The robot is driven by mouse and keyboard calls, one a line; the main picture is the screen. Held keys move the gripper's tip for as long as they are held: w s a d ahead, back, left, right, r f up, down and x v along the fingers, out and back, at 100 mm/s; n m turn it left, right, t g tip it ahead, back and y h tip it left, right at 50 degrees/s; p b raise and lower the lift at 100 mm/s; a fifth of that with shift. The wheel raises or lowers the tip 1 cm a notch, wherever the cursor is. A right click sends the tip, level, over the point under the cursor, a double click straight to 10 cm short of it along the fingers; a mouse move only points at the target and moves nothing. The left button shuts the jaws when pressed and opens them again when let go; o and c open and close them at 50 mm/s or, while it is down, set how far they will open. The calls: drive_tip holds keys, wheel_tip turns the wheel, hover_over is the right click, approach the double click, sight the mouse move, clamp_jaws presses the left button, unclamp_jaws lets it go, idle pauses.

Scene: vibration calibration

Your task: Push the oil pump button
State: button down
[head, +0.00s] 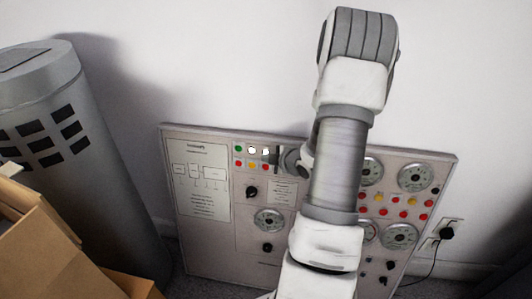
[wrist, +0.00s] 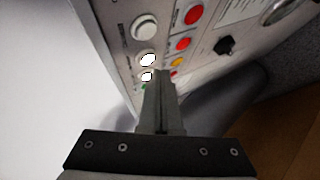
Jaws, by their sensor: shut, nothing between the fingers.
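The control panel (head: 205,255) leans against the wall, with small round buttons near its top edge. In the head view a green button (head: 238,149) and two bright white buttons (head: 252,150) show in the upper row; red and orange buttons (head: 251,165) sit below. The wrist view shows bright white buttons (wrist: 147,60), a duller white button (wrist: 144,27) and red buttons (wrist: 183,43). I cannot read which is the oil pump button. My gripper (wrist: 163,73) is shut and empty, its tips close to the buttons; contact is unclear. In the head view it (head: 274,155) is partly hidden by my arm.
Gauges (head: 417,177), dark knobs (wrist: 224,45) and more buttons cover the panel. A grey cylinder (head: 85,150) stands at left behind cardboard boxes (head: 35,245). A wall socket with a plug (head: 447,233) is at right. The wall above the panel is clear.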

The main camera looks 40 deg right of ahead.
drive_tip(key=shift+w+d, duration=0.15)
drive_tip(key=shift+w+d+f, duration=0.1)
drive_tip(key=shift+w+d, duration=0.05)
drive_tip(key=shift+d, duration=0.05)
drive_tip(key=shift+w+d, duration=0.25)
drive_tip(key=shift+d, duration=0.05)
idle(1.1)
drive_tip(key=shift+s, duration=0.1)
drive_tip(key=shift+s+a+b, duration=0.35)
drive_tip(key=shift+s+a, duration=0.1)
drive_tip(key=shift+a, duration=0.15)
drive_tip(key=s+a, duration=0.1)
drive_tip(key=a, duration=0.1)
drive_tip(key=s+a+r+b, duration=0.1)
drive_tip(key=s, duration=0.1)
drive_tip(key=shift+s+a+r, duration=0.1)
drive_tip(key=shift+a, duration=0.3)
idle(0.7)
